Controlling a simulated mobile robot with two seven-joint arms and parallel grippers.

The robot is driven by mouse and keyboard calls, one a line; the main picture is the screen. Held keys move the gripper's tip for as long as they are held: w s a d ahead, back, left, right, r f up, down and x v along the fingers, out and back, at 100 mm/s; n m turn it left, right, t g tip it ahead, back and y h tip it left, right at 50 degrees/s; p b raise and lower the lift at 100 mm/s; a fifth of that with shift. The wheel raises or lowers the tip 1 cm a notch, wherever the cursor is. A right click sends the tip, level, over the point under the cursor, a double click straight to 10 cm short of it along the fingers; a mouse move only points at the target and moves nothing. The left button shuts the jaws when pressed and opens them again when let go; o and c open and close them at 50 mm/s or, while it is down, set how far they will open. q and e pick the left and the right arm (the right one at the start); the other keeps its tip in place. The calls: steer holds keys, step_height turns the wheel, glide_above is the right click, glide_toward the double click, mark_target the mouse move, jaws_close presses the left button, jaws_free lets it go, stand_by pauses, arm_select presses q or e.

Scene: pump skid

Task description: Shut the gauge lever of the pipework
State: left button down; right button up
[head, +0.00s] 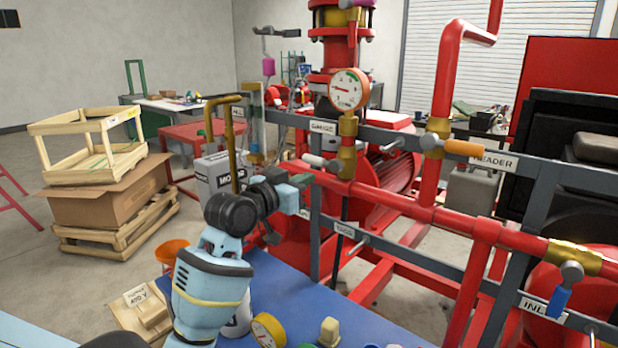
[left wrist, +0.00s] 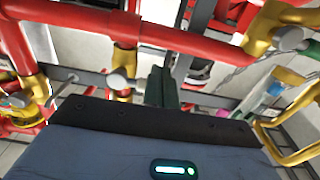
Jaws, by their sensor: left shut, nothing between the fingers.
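The gauge (head: 349,90) is a round white dial in a red rim on a vertical stem above the red pipe in the head view. Below it is a brass valve (head: 347,152). Its gauge lever (head: 315,160) has a pale handle that sticks out sideways to the left, across the stem, near the GAUGE label (head: 322,127). My left gripper (head: 305,179) is just below and left of that handle, apart from it as far as I can tell. Its dark fingers also show in the left wrist view (left wrist: 161,87), shut and empty. My right gripper is not in view.
A lever with an orange handle (head: 462,148) is right of the gauge, and one with a blue handle (head: 560,301) is at lower right. A red pipe (head: 400,203) and grey rails run close beside my gripper. A blue tabletop (head: 300,300) lies below.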

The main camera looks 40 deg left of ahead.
arm_select(q)
steer(key=s, duration=0.6)
steer(key=shift+a, duration=0.25)
stand_by(0.6)
